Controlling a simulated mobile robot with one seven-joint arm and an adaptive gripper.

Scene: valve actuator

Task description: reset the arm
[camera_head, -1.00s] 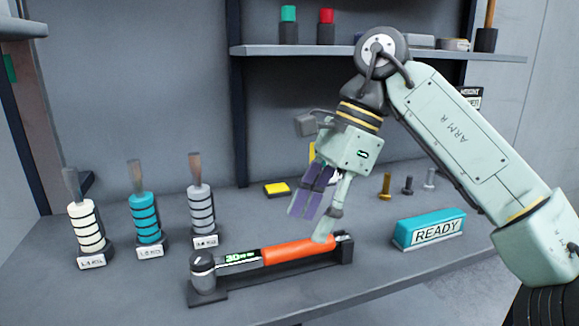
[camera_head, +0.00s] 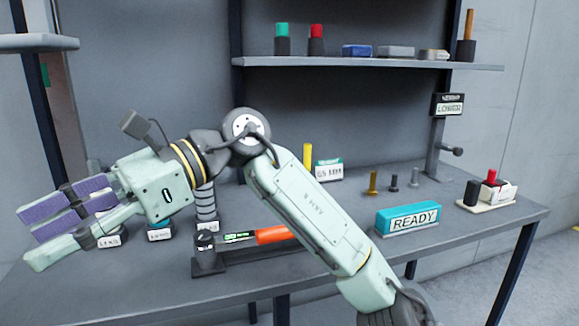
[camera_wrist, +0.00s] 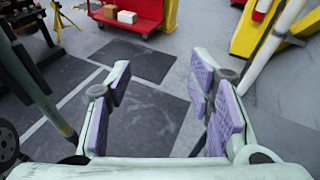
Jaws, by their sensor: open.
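My gripper (camera_head: 75,220) is at the left of the head view, pointing left, in front of the weighted handles on the bench. Its purple-padded fingers are apart with nothing between them. In the wrist view my gripper (camera_wrist: 165,105) is also open and empty, with floor behind it. My arm folds at the elbow in the middle of the head view and crosses in front of the bench. The orange-handled hammer (camera_head: 272,235) lies in its dark rest on the bench, partly hidden by my arm.
The bench (camera_head: 480,240) holds a teal READY sign (camera_head: 408,218), small bolts (camera_head: 373,182), and a white tray (camera_head: 487,198) at right. A shelf (camera_head: 370,62) with several items is above. The wrist view shows a red cart (camera_wrist: 130,15) and yellow equipment (camera_wrist: 255,30) across grey floor.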

